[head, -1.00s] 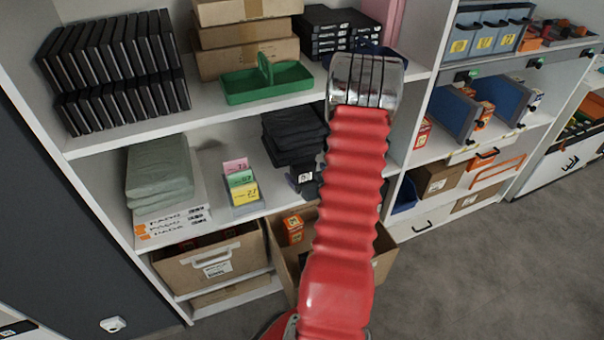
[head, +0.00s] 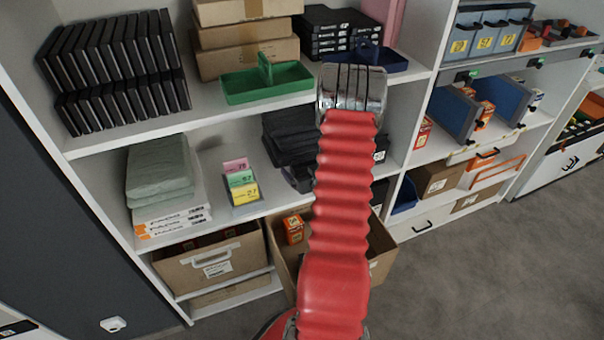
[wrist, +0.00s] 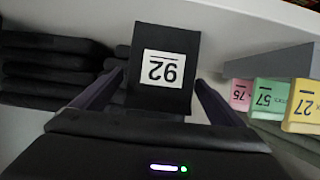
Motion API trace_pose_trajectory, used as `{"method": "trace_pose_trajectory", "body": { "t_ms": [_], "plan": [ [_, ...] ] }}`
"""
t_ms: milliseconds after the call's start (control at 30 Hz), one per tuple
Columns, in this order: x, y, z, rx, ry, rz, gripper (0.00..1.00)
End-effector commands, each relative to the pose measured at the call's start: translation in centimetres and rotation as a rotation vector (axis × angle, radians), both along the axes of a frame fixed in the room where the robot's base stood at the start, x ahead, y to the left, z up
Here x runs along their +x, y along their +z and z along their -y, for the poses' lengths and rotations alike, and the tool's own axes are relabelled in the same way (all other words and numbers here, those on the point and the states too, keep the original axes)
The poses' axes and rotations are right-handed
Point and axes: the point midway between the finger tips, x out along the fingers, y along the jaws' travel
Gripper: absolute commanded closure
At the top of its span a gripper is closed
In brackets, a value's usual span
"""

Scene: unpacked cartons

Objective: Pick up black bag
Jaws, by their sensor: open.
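A stack of folded black bags (head: 288,132) lies on the middle shelf, partly hidden behind my red arm. In the wrist view the stack's several flat dark layers (wrist: 45,72) show at the left, beyond and outside my left finger. My gripper (wrist: 160,80) is open, its two dark fingers spread. Between them, in the picture, stands a black piece with a white label reading 92 (wrist: 162,68), upside down in this view. I see no contact with it, and its depth is unclear. In the head view my arm hides the fingers.
Pink, green and yellow numbered cards (head: 240,182) stand in a holder left of the bags. Grey-green folded cloths (head: 158,170) lie further left. A green tray (head: 266,82) is on the shelf above. An open carton (head: 282,262) stands below.

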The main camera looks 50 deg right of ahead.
Motion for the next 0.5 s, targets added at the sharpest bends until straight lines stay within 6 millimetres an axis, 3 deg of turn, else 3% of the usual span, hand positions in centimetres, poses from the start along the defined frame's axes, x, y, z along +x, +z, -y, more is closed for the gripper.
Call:
{"method": "trace_pose_trajectory", "body": {
  "t_ms": [333,500],
  "plan": [
    [-0.04,0.02,0.0,0.0,0.0,0.0,0.08],
    [-0.04,0.02,0.0,0.0,0.0,0.0,0.2]
  ]
}}
